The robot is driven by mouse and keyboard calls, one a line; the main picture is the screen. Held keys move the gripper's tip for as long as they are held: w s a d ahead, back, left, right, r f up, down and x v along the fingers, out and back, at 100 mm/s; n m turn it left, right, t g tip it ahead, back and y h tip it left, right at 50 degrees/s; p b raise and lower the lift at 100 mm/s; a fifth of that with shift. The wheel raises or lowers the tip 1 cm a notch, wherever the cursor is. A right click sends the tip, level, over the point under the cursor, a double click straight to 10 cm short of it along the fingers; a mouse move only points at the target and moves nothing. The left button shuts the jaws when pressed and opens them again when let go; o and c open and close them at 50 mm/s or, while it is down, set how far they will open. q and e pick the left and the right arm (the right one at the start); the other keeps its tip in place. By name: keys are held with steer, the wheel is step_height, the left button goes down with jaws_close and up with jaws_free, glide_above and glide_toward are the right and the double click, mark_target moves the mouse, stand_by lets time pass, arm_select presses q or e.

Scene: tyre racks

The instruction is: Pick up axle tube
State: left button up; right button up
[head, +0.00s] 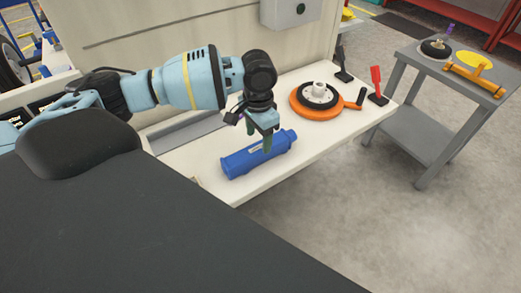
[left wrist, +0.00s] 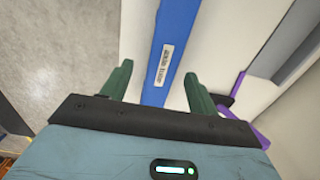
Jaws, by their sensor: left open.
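The axle tube is the blue cylinder (head: 243,160) lying on the white bench top, with a small pale label on it. It also shows in the left wrist view as a long blue bar (left wrist: 172,50) running up between the fingers. My left gripper (head: 266,146) is over the tube with its fingers pointing down. In the left wrist view the green fingers (left wrist: 158,88) stand apart, one on each side of the tube. I cannot tell whether they touch it. My right gripper is not in view.
An orange disc with a dark ring (head: 303,106) sits on the bench (head: 213,183) beyond the tube. A red-handled lever (head: 376,82) and a black one (head: 341,66) stand near the far end. A grey side table (head: 418,80) stands apart at right.

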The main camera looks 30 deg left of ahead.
mark_target(260, 147)
arm_select(q)
steer(key=shift+f, duration=0.7)
steer(key=shift+w+f, duration=0.25)
steer(key=shift+f, duration=0.05)
steer(key=shift+w+a+f, duration=0.1)
steer(key=shift+w+f, duration=0.05)
steer(key=shift+f, duration=1.15)
steer(key=shift+w+a+f, duration=0.1)
steer(key=shift+f, duration=1.15)
steer(key=c, duration=1.2)
steer(key=shift+c, duration=0.2)
steer(key=shift+r, duration=0.1)
